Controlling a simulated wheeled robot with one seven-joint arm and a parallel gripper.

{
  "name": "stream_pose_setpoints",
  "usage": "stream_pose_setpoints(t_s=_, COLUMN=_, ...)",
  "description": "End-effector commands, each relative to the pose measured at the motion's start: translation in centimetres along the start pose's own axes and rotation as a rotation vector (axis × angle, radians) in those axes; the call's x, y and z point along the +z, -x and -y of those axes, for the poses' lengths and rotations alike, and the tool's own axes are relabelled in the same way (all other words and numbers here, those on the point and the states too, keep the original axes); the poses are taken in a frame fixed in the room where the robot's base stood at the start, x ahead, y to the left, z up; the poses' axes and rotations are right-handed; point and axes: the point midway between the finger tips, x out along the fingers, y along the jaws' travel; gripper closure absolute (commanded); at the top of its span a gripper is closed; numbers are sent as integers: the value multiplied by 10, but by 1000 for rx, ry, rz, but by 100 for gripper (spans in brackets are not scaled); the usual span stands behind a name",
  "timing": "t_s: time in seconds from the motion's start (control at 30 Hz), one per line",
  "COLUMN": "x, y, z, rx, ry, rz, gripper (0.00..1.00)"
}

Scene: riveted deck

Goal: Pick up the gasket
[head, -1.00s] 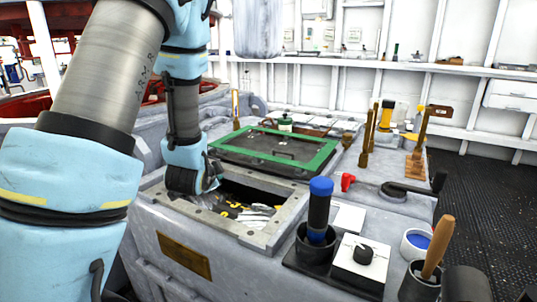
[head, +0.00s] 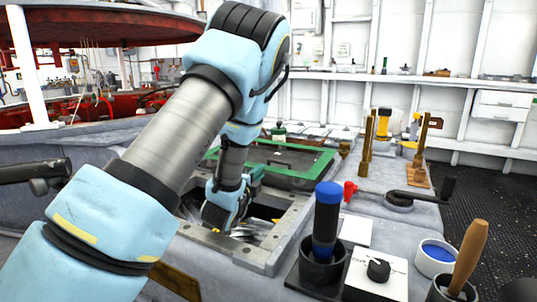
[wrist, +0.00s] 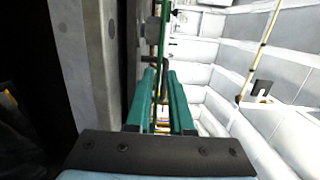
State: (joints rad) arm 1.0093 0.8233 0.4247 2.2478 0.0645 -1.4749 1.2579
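A flat green rectangular frame, which I take to be the gasket (head: 321,168), lies around the dark hatch cover (head: 275,158) behind the open hatch in the head view. My arm hides its left part. My gripper (wrist: 161,72) has two teal fingers with a narrow gap between them, and nothing is clearly held there. A green strip, probably an edge of the gasket (wrist: 163,30), stands beyond the fingertips in the wrist view. In the head view my gripper (head: 252,170) is low over the hatch opening, close to the frame's near edge; contact cannot be told.
The open hatch (head: 268,262) has a raised, bolted rim and loose items inside. A blue-topped black handle (head: 327,225), a knob box (head: 378,270) and a wooden handle (head: 468,255) stand front right. A crank (head: 405,197) and brown posts (head: 368,145) stand farther back.

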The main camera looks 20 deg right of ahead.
Motion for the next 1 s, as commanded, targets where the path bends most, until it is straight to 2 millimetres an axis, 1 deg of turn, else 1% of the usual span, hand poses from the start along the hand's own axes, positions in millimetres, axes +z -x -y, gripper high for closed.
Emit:
stream_pose_setpoints(t_s=0.1, x=2, y=-18, z=0, rx=-2, ry=0, rz=0, gripper=80)
stream_pose_setpoints(t_s=0.2, x=3, y=-33, z=-1, rx=-2, ry=1, rz=0, gripper=80)
stream_pose_setpoints(t_s=0.33, x=3, y=-44, z=-1, rx=-1, ry=1, rz=0, gripper=80)
stream_pose_setpoints(t_s=0.57, x=3, y=-45, z=-2, rx=1, ry=1, rz=1, gripper=80)
stream_pose_setpoints(t_s=0.6, x=3, y=-45, z=-2, rx=1, ry=1, rz=1, gripper=82)
stream_pose_setpoints(t_s=0.77, x=3, y=-45, z=-2, rx=0, ry=1, rz=1, gripper=100)
stream_pose_setpoints(t_s=1.0, x=3, y=-45, z=-2, rx=1, ry=1, rz=1, gripper=100)
